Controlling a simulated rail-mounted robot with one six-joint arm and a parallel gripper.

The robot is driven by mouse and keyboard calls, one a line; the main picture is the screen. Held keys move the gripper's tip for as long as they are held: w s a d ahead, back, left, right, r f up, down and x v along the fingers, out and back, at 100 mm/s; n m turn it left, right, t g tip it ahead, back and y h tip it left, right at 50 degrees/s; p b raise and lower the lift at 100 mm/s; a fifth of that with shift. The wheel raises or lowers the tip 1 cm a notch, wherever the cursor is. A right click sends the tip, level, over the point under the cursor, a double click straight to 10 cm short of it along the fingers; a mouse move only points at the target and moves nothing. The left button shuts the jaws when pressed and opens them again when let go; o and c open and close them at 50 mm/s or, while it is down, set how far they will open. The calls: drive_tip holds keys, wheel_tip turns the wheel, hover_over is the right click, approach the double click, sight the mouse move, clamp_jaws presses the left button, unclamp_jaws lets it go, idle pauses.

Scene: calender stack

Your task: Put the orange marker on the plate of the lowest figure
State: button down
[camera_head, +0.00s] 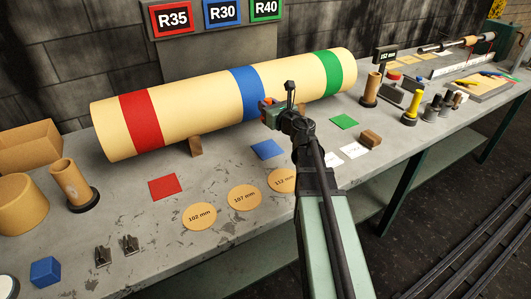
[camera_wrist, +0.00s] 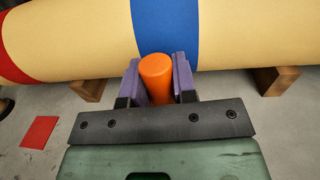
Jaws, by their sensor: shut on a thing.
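The orange marker (camera_wrist: 157,80) is a small upright cylinder between the two purple fingers of my gripper (camera_wrist: 158,82) in the wrist view. My gripper (camera_head: 270,112) is shut on it, in front of the blue band (camera_head: 246,92) of the long cream roll. Three signs above read R35 (camera_head: 174,17), R30 (camera_head: 222,12) and R40 (camera_head: 266,8), in red, blue and green. Flat red (camera_head: 165,187), blue (camera_head: 267,149) and green (camera_head: 344,121) squares lie on the bench. Round tan discs read 102 mm (camera_head: 199,216), 107 mm (camera_head: 244,198) and 112 mm (camera_head: 283,181).
The cream roll (camera_head: 190,104) rests on wooden blocks (camera_head: 195,147) along the back. A tan cylinder (camera_head: 72,181), a blue cube (camera_head: 45,271) and dark clips (camera_head: 129,245) stand at left. Several bottles and a wood block (camera_head: 371,138) stand at right.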

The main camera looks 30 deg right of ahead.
wheel_tip(320, 180, down, 13)
drive_tip(key=b, duration=1)
drive_tip(key=shift+a+r, duration=0.1)
drive_tip(key=shift+r, duration=0.35)
drive_tip(key=shift+f, duration=0.25)
drive_tip(key=c, duration=0.9)
unclamp_jaws()
drive_tip(key=shift+r, duration=0.1)
drive_tip(key=shift+r+p, duration=0.25)
drive_tip(key=shift+p, duration=0.1)
drive_tip(key=s, duration=0.4)
drive_tip(key=s+d, duration=0.1)
drive_tip(key=s, duration=0.7)
drive_tip(key=shift+d+f, duration=0.1)
drive_tip(key=shift+d, duration=0.25)
